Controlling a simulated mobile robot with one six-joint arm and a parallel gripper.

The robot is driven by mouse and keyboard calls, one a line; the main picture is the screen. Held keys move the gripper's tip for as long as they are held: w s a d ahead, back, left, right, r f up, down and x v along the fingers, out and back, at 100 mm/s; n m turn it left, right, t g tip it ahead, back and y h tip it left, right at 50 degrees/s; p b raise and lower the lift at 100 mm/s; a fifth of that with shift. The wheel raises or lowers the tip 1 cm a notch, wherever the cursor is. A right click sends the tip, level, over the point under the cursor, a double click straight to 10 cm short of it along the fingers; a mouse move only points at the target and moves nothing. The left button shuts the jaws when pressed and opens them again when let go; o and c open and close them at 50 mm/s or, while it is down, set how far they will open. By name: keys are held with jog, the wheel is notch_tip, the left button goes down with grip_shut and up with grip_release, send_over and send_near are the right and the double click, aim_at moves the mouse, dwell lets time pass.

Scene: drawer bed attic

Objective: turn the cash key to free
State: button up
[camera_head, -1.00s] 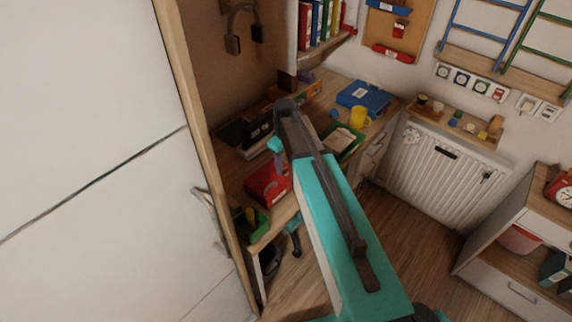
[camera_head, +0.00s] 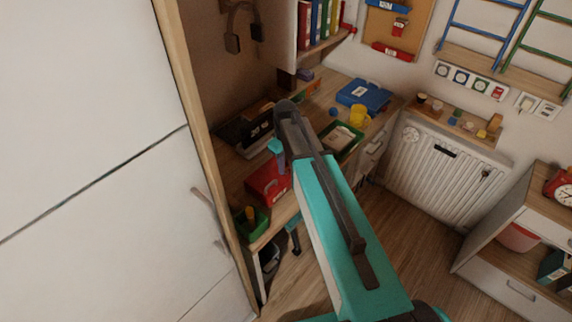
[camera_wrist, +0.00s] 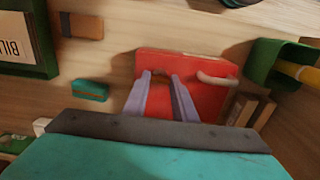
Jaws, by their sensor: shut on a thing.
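The red cash box (camera_wrist: 205,88) lies on the wooden desk under my gripper in the wrist view. It has a pale curved handle (camera_wrist: 217,79) on its right. In the head view the cash box (camera_head: 266,184) is on the desk, left of my arm. My gripper (camera_wrist: 160,76) has its two grey-purple fingers over the left half of the box lid. They are shut on the cash key, which is mostly hidden between the tips. The key's angle and any free marking cannot be made out.
A green cup (camera_head: 250,222) with a yellow item stands close to the box. A green tray (camera_head: 350,133), a yellow mug (camera_head: 359,117) and a blue case (camera_head: 364,95) are farther along the desk. A teal block (camera_wrist: 90,91) lies left of the box.

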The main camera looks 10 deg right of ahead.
jog(key=shift+a+m+b, duration=0.1)
jog(key=shift+m+b, duration=0.2)
jog(key=shift+m, duration=0.2)
jog(key=m+b, duration=0.1)
jog(key=m, duration=0.1)
jog(key=shift+f+m, duration=0.1)
jog(key=shift+m, duration=0.2)
jog(key=m+b, duration=0.2)
jog(key=m, duration=0.3)
jog(key=shift+a, duration=0.1)
jog(key=m+b, duration=0.1)
jog(key=m, duration=0.4)
jog(key=shift+m+b, duration=0.4)
jog(key=shift+m, duration=1.8)
jog(key=o, duration=1.1)
jog(key=shift+c, duration=0.2)
